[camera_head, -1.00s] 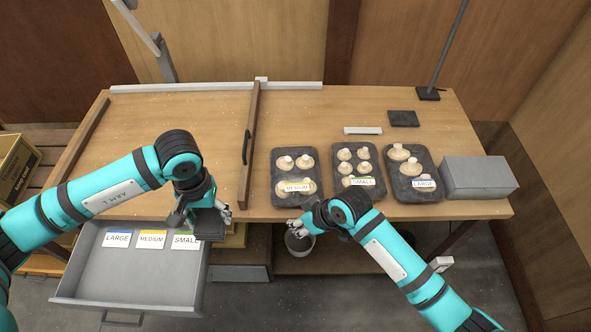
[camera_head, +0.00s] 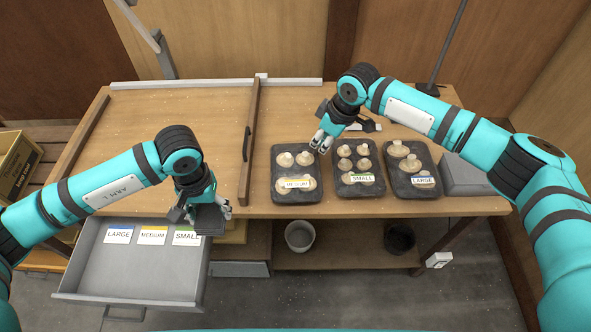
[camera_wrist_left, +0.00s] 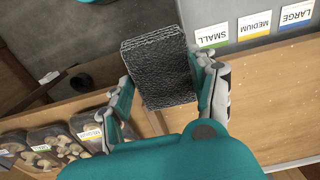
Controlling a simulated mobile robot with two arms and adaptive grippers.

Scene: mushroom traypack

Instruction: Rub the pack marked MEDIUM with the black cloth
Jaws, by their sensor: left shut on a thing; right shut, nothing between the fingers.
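The pack marked MEDIUM (camera_head: 281,168) is a dark tray with pale mushrooms and a yellow-edged label, the leftmost of three on the table. My left gripper (camera_head: 206,211) is over the table's front edge, left of this pack and apart from it. It is shut on the black cloth (camera_head: 211,224), which shows as a dark, ribbed, thick pad in the left wrist view (camera_wrist_left: 160,65). My right gripper (camera_head: 320,141) is shut and empty, just above the MEDIUM pack's back right corner; I cannot tell whether it touches.
Packs marked SMALL (camera_head: 342,181) and LARGE (camera_head: 393,183) stand to the right, near a grey box (camera_head: 462,176). A wooden divider (camera_head: 250,140) stands left of the MEDIUM pack. An open drawer (camera_head: 130,276) holds labels. A white bucket (camera_head: 299,236) and black bucket (camera_head: 400,238) are below.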

